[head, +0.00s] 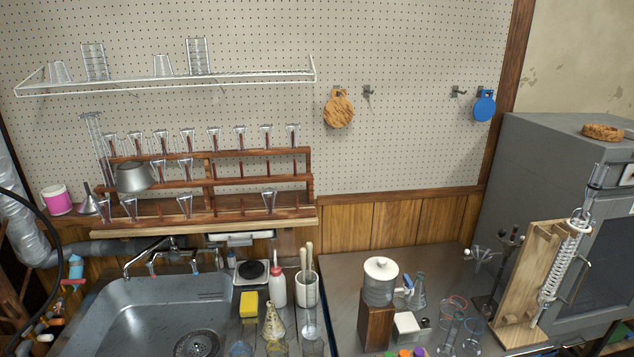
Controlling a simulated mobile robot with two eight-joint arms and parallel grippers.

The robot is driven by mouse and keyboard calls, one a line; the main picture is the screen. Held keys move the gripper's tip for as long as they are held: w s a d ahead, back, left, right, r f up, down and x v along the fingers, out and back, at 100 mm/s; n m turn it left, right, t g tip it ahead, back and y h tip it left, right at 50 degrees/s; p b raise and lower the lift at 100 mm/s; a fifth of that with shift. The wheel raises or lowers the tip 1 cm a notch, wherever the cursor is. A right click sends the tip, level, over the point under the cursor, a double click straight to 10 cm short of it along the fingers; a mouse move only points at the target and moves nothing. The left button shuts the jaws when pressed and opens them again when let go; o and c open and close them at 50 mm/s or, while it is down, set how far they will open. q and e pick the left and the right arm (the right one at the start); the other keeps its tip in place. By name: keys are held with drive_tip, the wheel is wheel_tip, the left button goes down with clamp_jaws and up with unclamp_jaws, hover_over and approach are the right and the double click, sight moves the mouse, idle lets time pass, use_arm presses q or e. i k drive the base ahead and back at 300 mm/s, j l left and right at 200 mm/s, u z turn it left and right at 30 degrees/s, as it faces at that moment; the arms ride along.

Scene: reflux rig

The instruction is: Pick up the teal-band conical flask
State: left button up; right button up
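A clear conical flask (418,292) with a bluish-green tint stands on the steel bench, right of the white-lidded jar. More clear glassware (450,330) with greenish marks stands nearer the front of the bench, beside a piece with a blue mark (473,328). The bands are too small to tell which one is teal. A yellowish conical flask (274,322) stands right of the sink. Neither of my grippers is in view.
A white-lidded jar (380,285) on a wooden block, a small white box (407,325) and a wooden stand with a coil condenser (552,275) crowd the bench. A sink (140,305) lies left. The bench's back left is clear.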

sight(417, 301)
drive_tip(key=i+l, duration=0.15)
drive_tip(key=l, duration=0.2)
drive_tip(key=i+l, duration=0.2)
drive_tip(key=l, duration=0.15)
drive_tip(key=i+l+u, duration=0.1)
drive_tip(key=l, duration=0.25)
drive_tip(key=i+l, duration=0.2)
drive_tip(key=l, duration=0.15)
drive_tip(key=i+l, duration=0.15)
drive_tip(key=l, duration=0.2)
drive_tip(key=u, duration=0.05)
